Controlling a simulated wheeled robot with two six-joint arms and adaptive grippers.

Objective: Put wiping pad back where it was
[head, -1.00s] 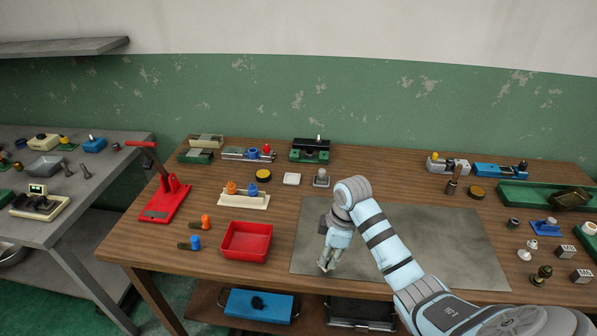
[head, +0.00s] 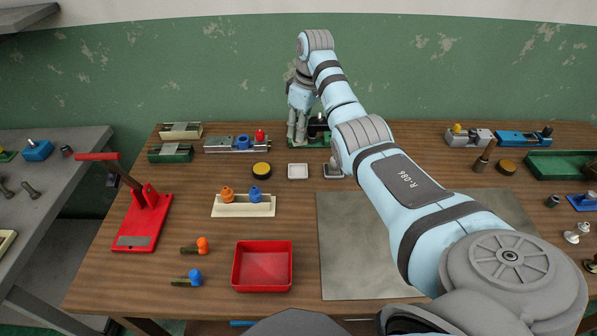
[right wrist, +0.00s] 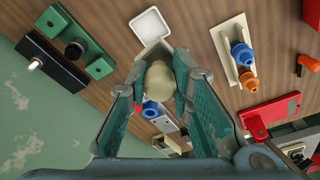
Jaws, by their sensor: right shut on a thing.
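My right gripper (head: 297,136) is above the back of the table, in front of the green and black fixture (head: 319,128). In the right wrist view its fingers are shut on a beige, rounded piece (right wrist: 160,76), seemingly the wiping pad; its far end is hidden. A small white square tray (head: 298,171) lies empty on the table, to the right of a yellow-topped round tin. The tray also shows in the right wrist view (right wrist: 151,25), just beyond the held piece. I cannot tell how high the piece is above the table. My left gripper is not in view.
A grey mat (head: 345,245) lies bare under my right arm. A red tray (head: 262,267), a cream rack with orange and blue knobs (head: 243,205) and a red lever press (head: 143,220) stand to the left. A grey knobbed block (head: 332,171) sits beside the white tray.

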